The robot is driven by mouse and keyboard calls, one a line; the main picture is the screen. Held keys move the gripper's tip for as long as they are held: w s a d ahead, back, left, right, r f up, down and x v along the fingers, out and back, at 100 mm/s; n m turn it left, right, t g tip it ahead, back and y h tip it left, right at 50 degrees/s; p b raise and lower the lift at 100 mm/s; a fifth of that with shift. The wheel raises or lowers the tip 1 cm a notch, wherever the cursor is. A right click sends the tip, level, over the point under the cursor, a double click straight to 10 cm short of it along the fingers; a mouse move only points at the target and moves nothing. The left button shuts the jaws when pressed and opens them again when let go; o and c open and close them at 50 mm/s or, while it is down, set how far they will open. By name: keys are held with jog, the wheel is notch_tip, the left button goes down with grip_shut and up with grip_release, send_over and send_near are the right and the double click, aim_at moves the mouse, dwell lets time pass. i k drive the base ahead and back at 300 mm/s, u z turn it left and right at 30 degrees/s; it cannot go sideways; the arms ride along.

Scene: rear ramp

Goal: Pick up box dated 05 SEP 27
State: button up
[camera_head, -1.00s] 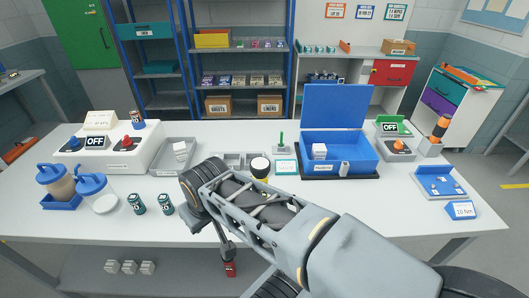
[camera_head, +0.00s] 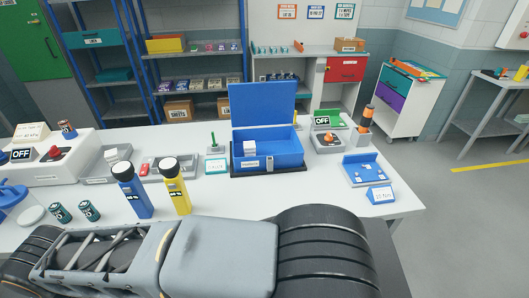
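No date 05 SEP 27 can be read on any box, so I cannot tell which box it is. Small boxes in rows (camera_head: 197,85) stand on the middle shelf of the blue rack. More small boxes (camera_head: 222,47) stand on the shelf above. Small teal-and-white boxes (camera_head: 272,49) line the back counter. My arm lies across the bottom of the view; my gripper is not in view.
The white workbench (camera_head: 310,188) fills the middle. A white drawer cart (camera_head: 403,112) stands behind, to the right. Floor (camera_head: 475,215) is open at the right.

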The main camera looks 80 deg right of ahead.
aim_at(250, 148)
jog(key=k, duration=1.15)
jog(key=z, duration=1.6)
jog(key=i, duration=0.5)
jog(key=u, duration=0.05)
